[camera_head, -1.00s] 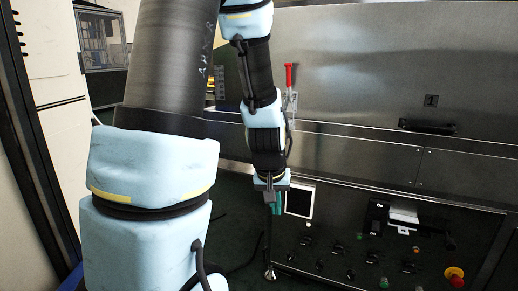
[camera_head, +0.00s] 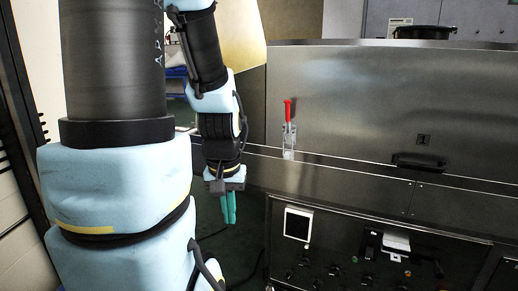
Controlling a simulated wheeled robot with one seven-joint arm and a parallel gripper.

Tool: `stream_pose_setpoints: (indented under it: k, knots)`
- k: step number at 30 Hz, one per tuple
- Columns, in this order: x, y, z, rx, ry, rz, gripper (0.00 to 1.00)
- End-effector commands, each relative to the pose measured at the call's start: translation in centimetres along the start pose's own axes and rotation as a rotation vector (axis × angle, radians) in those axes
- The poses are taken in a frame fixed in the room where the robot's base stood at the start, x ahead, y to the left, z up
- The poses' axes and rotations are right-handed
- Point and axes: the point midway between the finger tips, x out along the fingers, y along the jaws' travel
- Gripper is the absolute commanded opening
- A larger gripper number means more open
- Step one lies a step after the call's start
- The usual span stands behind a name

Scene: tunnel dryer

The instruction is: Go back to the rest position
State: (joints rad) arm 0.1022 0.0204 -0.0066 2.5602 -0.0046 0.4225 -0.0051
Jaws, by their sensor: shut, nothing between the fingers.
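My gripper (camera_head: 229,210) hangs from my arm left of centre, pointing down. Its two green fingers are together with nothing between them. It is in the air, left of the dryer's control panel and apart from it.
The steel tunnel dryer (camera_head: 350,95) fills the right side. It has a red-handled clamp (camera_head: 288,115) on its left part and a dark handle (camera_head: 418,162) below the label 1. Dark floor shows below my gripper.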

Motion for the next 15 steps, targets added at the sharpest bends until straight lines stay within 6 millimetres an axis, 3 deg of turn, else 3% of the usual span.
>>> stream_pose_setpoints:
  k: [1, 6, 12, 15]
  knots:
    - [-3.5, 0.0, -0.5, 0.000, 0.000, 0.000, 0.00]
    - [-8.8, 0.0, -1.2, 0.000, 0.000, 0.000, 0.00]
    - [-13.8, 0.1, -1.9, 0.000, 0.000, 0.000, 0.00]
    - [-15.2, 0.1, -2.1, 0.000, 0.000, 0.000, 0.00]
